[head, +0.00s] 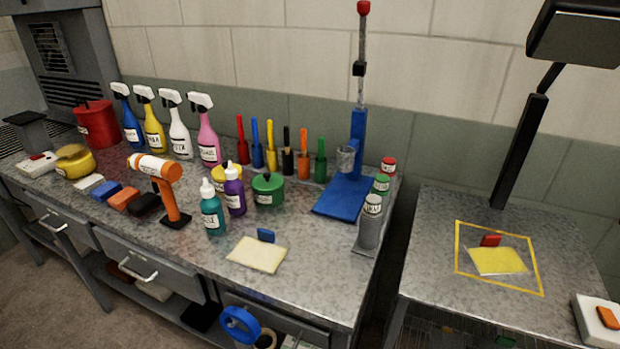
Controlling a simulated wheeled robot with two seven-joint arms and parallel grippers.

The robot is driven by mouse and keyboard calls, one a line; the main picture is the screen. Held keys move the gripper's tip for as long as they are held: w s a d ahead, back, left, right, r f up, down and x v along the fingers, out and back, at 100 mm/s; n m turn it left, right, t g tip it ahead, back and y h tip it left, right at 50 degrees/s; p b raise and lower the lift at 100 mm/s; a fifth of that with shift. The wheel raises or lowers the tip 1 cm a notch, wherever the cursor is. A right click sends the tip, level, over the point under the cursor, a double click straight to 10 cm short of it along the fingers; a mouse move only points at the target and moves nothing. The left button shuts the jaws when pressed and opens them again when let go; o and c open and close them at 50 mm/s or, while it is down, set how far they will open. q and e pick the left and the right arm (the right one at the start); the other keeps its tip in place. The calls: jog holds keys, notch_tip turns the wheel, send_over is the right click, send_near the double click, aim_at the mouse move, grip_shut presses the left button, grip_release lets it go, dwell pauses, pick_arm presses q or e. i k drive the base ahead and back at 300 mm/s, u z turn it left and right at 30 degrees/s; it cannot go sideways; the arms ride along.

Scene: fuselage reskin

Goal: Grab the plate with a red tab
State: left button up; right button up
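A yellow plate (497,261) lies on the right-hand grey table. A red tab (490,240) stands at its back edge. The plate sits inside a yellow square outline (541,277) marked on the table top. Another plate (257,254), pale cream, lies near the front edge of the left workbench with a blue tab (266,235) at its back edge. Neither of my grippers shows in the head view.
The workbench (310,270) holds spray bottles (154,128), an orange hammer-like tool (160,185), squeeze bottles (212,212) and a blue stand (350,180). A gap separates it from the right table (440,225). A black lamp-like arm (520,150) rises behind the yellow plate. A white block (598,322) with an orange top piece sits front right.

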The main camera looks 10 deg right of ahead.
aim_at(490, 258)
jog(key=z, duration=1.55)
